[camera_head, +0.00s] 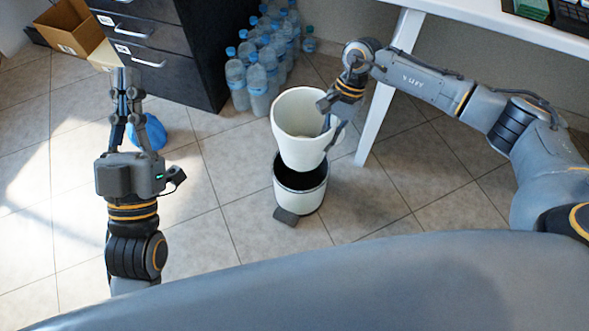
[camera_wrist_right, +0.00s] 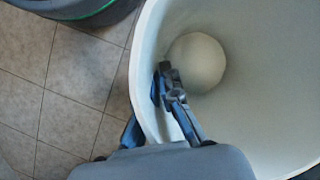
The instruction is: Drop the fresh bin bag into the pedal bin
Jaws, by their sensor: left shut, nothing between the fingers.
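The pedal bin (camera_head: 300,192) stands on the tiled floor, pale with a dark opening and a dark pedal at its front. A white bucket (camera_head: 292,135) is above it, overlapping its opening in the head view; its round bottom also shows in the right wrist view (camera_wrist_right: 196,62). My right gripper (camera_head: 332,128) is at the bucket's right rim, seemingly shut on its wall. A blue bundle (camera_head: 154,133), probably the bin bag, lies on the floor, partly hidden behind my left gripper (camera_head: 125,72). The left gripper is shut and empty.
Several water bottles (camera_head: 258,88) stand behind the bucket, beside a dark drawer cabinet (camera_head: 165,60). A cardboard box (camera_head: 72,28) is at the back left. A white table (camera_head: 480,20) has its leg (camera_head: 385,100) close right of the bucket. The floor at left is mostly clear.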

